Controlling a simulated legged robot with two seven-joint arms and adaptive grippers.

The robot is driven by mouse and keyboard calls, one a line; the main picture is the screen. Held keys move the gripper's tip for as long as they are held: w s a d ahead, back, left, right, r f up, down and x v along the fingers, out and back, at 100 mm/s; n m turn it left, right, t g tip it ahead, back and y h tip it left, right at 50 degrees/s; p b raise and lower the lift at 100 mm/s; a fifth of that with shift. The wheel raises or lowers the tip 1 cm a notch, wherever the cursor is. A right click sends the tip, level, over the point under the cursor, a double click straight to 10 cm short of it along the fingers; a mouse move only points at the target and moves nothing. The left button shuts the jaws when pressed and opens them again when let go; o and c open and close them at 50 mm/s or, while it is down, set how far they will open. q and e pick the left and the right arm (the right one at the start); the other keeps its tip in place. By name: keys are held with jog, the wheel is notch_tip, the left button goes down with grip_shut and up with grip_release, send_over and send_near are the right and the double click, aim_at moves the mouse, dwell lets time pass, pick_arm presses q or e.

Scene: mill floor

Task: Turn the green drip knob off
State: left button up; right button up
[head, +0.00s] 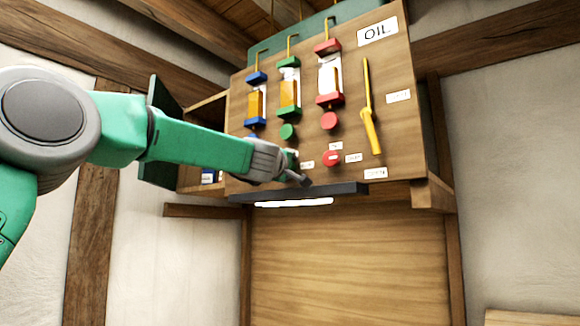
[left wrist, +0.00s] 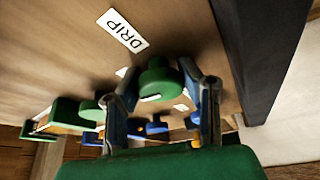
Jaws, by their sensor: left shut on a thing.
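The green drip knob (left wrist: 157,80) sits on the wooden panel between the two fingers of my left gripper (left wrist: 160,68) in the left wrist view. A pale mark shows on the knob's face. A white label reading DRIP (left wrist: 123,31) is on the panel near it. In the head view my left gripper (head: 296,168) is at the lower part of the panel, shut on the green knob, which it mostly hides. My right gripper is not in view.
The oil panel (head: 400,130) carries blue, green and red oilers. An upper green knob (head: 288,131), two red knobs (head: 330,121) and a yellow lever (head: 369,115) are near my gripper. A dark ledge (head: 340,189) runs along the panel's bottom edge.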

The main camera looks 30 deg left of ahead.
pick_arm(q)
jog(key=shift+f+n+g, duration=0.2)
jog(key=shift+n+g, duration=0.6)
jog(key=shift+n, duration=1.4)
jog(key=o, duration=1.2)
jog(key=shift+c, duration=0.2)
jog(key=shift+o, duration=0.2)
jog(key=shift+a, duration=0.15)
jog(key=shift+a+r, duration=0.1)
jog(key=shift+a, duration=0.05)
jog(key=v, duration=0.7)
jog(key=shift+d, duration=0.3)
